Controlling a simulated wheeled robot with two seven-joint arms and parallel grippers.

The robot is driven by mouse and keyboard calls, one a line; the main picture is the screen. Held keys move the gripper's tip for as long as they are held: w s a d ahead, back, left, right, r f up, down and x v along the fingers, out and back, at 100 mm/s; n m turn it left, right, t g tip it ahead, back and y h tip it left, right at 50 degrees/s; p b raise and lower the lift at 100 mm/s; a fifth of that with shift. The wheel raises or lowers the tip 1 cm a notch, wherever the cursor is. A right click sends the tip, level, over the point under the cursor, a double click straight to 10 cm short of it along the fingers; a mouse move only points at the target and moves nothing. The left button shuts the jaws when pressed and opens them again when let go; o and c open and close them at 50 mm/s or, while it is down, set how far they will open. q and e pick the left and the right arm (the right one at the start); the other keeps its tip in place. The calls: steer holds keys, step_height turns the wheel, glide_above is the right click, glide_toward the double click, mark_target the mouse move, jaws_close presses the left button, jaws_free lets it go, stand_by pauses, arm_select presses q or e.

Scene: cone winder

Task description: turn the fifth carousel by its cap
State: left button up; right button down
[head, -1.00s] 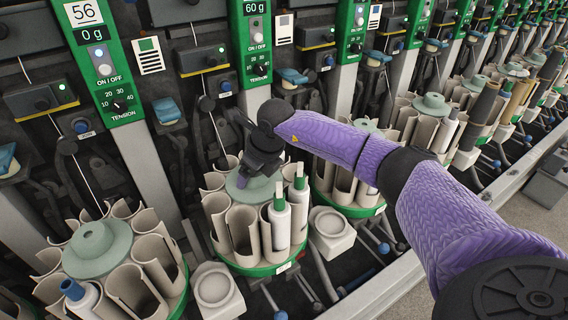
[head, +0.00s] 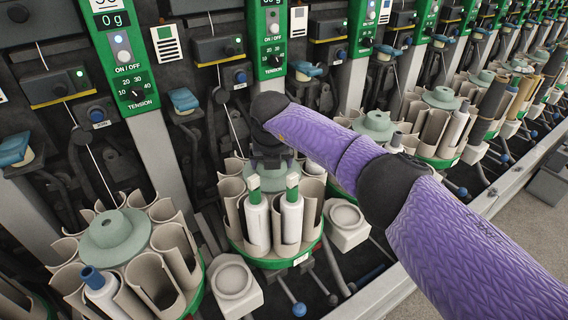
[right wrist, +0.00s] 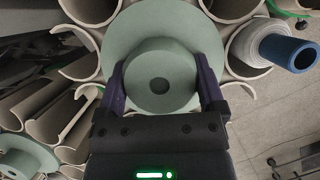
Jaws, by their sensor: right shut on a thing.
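My right gripper (right wrist: 160,95) is shut on the pale green round cap (right wrist: 160,65) of a carousel, with one purple finger on each side of it. In the head view this carousel (head: 270,262) has a green base rim, beige curved pockets and two white bobbins with green and white tops at its front. The right gripper (head: 268,160) comes down on it from above and hides most of its cap. In the wrist view a blue-ended bobbin (right wrist: 290,52) sits right of the cap. My left gripper is not in view.
A carousel (head: 112,235) with a blue-topped bobbin stands at the front left. More carousels (head: 440,100) line the row toward the upper right. White box-like holders (head: 345,222) sit between them. Machine panels (head: 125,60) stand close behind.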

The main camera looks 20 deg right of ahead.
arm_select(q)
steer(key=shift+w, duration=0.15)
arm_select(e)
steer(key=shift+m, duration=0.6)
steer(key=shift+h, duration=0.3)
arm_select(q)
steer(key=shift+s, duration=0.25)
arm_select(e)
jaws_free()
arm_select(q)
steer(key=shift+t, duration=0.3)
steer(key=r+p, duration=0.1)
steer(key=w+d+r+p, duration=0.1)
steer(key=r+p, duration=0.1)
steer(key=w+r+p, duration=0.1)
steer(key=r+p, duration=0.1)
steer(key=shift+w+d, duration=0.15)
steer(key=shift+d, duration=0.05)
arm_select(e)
steer(key=v, duration=0.9)
steer(key=shift+r, duration=0.4)
steer(key=shift+a, duration=0.1)
